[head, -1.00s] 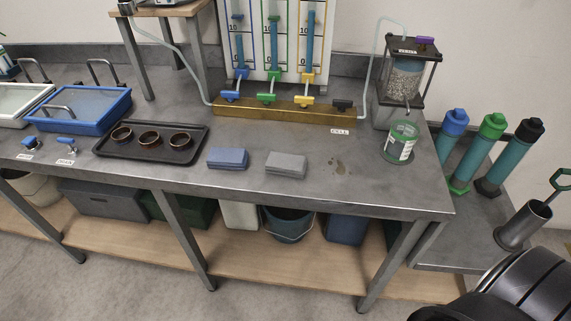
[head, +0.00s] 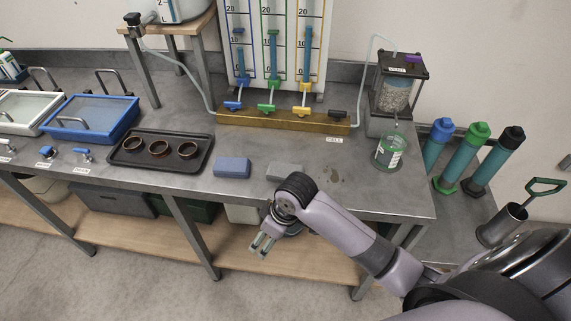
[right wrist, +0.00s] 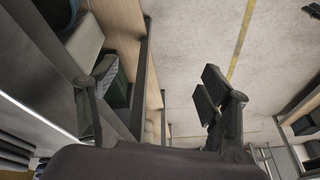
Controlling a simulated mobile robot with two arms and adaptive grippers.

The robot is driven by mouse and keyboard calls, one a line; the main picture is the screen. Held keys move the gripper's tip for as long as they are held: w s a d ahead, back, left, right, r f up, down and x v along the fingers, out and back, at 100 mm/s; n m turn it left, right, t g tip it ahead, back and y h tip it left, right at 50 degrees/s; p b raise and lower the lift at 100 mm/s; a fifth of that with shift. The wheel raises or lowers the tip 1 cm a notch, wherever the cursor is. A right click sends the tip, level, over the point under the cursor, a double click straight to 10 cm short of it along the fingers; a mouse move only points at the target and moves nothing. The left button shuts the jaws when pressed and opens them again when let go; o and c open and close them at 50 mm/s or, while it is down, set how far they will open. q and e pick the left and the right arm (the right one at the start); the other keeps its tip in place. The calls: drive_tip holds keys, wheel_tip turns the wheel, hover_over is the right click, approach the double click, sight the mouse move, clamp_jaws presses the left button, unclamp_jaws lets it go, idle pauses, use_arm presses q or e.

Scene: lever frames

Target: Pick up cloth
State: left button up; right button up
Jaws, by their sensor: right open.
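Two folded block-like cloths lie on the grey workbench (head: 350,196): a blue one (head: 232,167) and a grey one (head: 280,169) to its right. The grey one is partly hidden behind my right wrist in the head view. My right gripper (head: 262,246) is open and empty, pointing down in front of the bench's front edge, below and nearer than the cloths. In the right wrist view its fingers (right wrist: 208,93) show over the floor, and neither cloth can be made out there. My left gripper is not in view.
A black tray (head: 125,163) with three round dishes stands left of the blue cloth. A brass-coloured manifold (head: 290,122) runs behind the cloths. A green-banded jar (head: 390,152) and a wet stain are to the right. Bins sit on the wooden shelf (head: 130,235) below.

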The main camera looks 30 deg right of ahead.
drive_tip(key=w+d+r+n+g+h, duration=0.1)
drive_tip(key=w+d+r, duration=0.25)
drive_tip(key=r, duration=0.45)
drive_tip(key=w+d+r+n+h, duration=0.1)
drive_tip(key=w+d+r, duration=0.3)
drive_tip(key=r, duration=0.5)
drive_tip(key=w+d+r+n+g+h, duration=0.1)
drive_tip(key=w+d+r, duration=0.2)
drive_tip(key=d+r, duration=0.35)
drive_tip(key=p, duration=0.3)
hover_over(290, 171)
drive_tip(key=f, duration=1)
drive_tip(key=shift+s+d+f, duration=0.1)
drive_tip(key=shift+s+d, duration=0.2)
drive_tip(key=shift+s, duration=0.05)
drive_tip(key=f, duration=0.1)
drive_tip(key=f+p, duration=0.1)
drive_tip(key=f, duration=0.2)
drive_tip(key=shift+w+a+f+p, duration=0.3)
drive_tip(key=shift+w+f+p, duration=0.05)
drive_tip(key=shift+f+p, duration=0.05)
drive_tip(key=shift+f, duration=0.3)
drive_tip(key=shift+c, duration=0.3)
drive_tip(key=c, duration=1.2)
